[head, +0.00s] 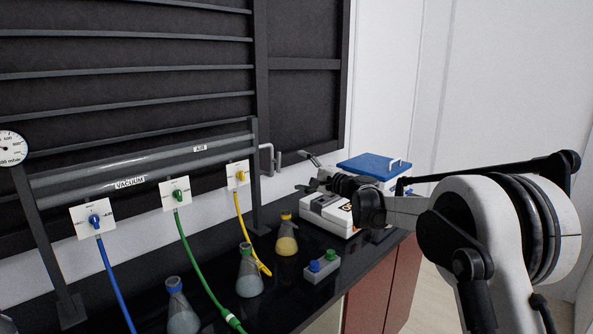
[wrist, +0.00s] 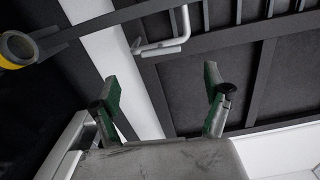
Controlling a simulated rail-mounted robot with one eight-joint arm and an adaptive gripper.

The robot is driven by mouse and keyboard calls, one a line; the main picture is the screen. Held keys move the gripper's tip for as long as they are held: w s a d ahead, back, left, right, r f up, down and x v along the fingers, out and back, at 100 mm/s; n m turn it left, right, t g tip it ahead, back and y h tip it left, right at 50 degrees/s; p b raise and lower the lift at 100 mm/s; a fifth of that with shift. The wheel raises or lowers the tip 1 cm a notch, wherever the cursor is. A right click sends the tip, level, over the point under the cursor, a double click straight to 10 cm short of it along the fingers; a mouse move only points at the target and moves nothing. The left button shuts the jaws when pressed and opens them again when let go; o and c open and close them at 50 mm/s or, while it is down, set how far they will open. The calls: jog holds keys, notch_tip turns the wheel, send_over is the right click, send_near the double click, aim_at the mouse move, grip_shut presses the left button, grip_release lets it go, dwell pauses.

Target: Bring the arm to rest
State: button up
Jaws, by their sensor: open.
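My gripper (head: 306,173) is at the end of my arm, in front of the wall above the back of the bench in the head view. It points left and its fingers are apart. In the wrist view, the two green-padded fingers of my gripper (wrist: 172,58) stand wide apart with nothing between them. My arm reaches in from the right, bent, and hides part of the white device (head: 327,214) behind it.
A small block with coloured knobs (head: 321,267) is nearby. A blue-lidded box (head: 372,166) is behind my arm. A bent wall pipe (head: 267,158) is close to the gripper.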

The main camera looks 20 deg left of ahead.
jog(key=shift+d, duration=0.1)
jog(key=s+d+r+n+h, duration=0.2)
jog(key=s+d+r+h, duration=0.15)
jog(key=s+d, duration=0.8)
jog(key=s+d+r+n+h, duration=0.2)
jog(key=s+d+h, duration=0.2)
jog(key=s+d, duration=0.75)
jog(key=s+d+f+n+h, duration=0.1)
jog(key=s+d+f+h, duration=0.3)
jog(key=s+d+f, duration=0.3)
jog(key=s+d+f+n+g+h, duration=0.1)
jog(key=s+d+f+h, duration=0.3)
jog(key=s+d, duration=1.4)
jog(key=s+f, duration=0.3)
jog(key=s, duration=0.2)
jog(key=shift+f, duration=0.25)
jog(key=shift+s+a+h, duration=0.1)
jog(key=shift+h, duration=0.15)
